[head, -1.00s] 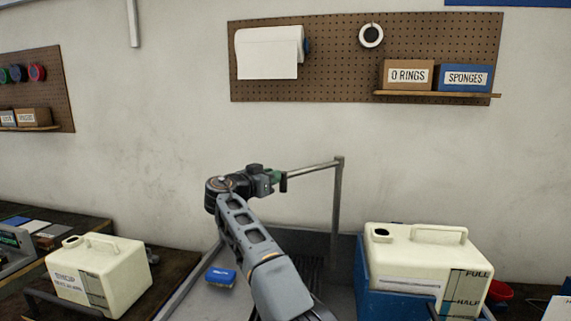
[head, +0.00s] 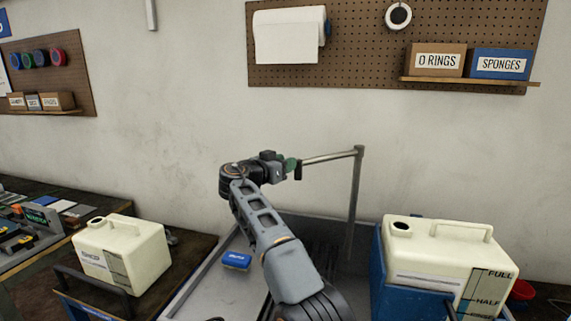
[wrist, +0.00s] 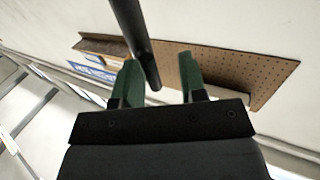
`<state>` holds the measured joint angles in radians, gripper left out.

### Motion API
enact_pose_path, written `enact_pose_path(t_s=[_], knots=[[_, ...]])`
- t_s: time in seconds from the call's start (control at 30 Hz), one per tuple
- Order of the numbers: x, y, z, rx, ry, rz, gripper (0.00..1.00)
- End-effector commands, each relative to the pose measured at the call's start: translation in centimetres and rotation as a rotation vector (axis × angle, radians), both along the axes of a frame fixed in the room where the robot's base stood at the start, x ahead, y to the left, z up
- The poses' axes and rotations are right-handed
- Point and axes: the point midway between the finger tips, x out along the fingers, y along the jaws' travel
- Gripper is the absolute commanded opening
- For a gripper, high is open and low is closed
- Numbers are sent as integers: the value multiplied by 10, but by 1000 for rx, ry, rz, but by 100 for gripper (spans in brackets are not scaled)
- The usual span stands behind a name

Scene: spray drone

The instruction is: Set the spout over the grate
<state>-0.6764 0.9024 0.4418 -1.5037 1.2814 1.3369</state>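The spout (head: 330,156) is a grey metal pipe running level from the top of an upright post, with a short dark end turned down at its left. The grate (head: 322,254) is a dark slatted patch in the grey sink below, partly hidden by my arm. My gripper (head: 290,164) is at the spout's free end, above the sink and left of the post. In the wrist view, its green fingers (wrist: 160,80) are apart, with the dark end of the spout (wrist: 143,50) between them. A gap shows on the right finger's side; contact with the left finger is unclear.
A cream jug (head: 122,252) stands on the dark bench at left. Another cream jug (head: 445,252) sits in a blue holder (head: 408,294) right of the sink. A blue sponge (head: 237,260) lies on the sink's left side. The wall behind carries a pegboard (head: 370,70).

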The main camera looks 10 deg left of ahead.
Motion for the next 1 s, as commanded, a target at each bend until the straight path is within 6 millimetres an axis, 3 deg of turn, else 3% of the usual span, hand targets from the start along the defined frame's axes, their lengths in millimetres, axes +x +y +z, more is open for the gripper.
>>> enact_pose_path(t_s=[0.37, 0.8, 1.0], knots=[[-9, 6, -4, -1, 3, -2, 37], [-80, 54, -3, -1, 1, 0, 37], [-102, 69, -2, -1, 2, -3, 37]])
